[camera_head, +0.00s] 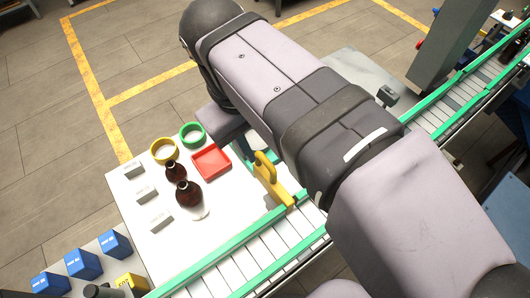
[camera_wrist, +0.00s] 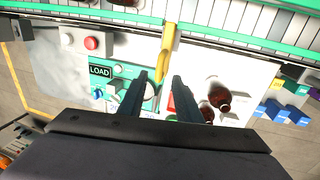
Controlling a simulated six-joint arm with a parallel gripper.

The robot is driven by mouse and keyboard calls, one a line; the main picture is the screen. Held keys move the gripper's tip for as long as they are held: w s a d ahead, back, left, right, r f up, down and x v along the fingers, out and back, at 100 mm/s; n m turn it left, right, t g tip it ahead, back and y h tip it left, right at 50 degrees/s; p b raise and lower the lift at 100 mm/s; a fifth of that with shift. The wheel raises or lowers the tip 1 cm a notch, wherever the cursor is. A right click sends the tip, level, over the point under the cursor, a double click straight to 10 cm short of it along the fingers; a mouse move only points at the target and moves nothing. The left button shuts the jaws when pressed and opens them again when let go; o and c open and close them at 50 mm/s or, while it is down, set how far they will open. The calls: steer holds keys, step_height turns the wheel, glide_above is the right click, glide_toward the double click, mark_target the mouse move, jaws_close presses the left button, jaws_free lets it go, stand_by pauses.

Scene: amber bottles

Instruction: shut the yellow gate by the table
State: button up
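The yellow gate (camera_head: 271,181) stands at the table edge beside the conveyor's green rail. It lies roughly crosswise to the rail, with one end at the rail and the other towards the table. In the wrist view the gate (camera_wrist: 168,42) shows as a narrow yellow bar just beyond my fingertips. My gripper (camera_wrist: 163,78) has two dark fingers spread apart with nothing held between them. The gate appears ahead of the gap, and I see no contact. In the head view my arm hides the gripper.
Two brown bottles (camera_head: 187,194), a red tray (camera_head: 211,161), a yellow ring (camera_head: 164,150) and a green ring (camera_head: 192,133) are on the white table (camera_head: 138,212). The conveyor (camera_head: 262,249) runs alongside. A LOAD panel (camera_wrist: 118,72) and red button (camera_wrist: 91,43) are left of my fingers.

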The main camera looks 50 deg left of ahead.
mark_target(267, 162)
steer(key=shift+w+f+p, duration=0.2)
steer(key=shift+w+f, duration=0.05)
steer(key=shift+f, duration=0.85)
steer(key=shift+w+f+p, duration=0.2)
steer(key=shift+f+p, duration=0.05)
steer(key=shift+f, duration=0.85)
steer(key=shift+w+f+p, duration=0.2)
steer(key=shift+w+f, duration=0.05)
steer(key=shift+f, duration=0.85)
jaws_close()
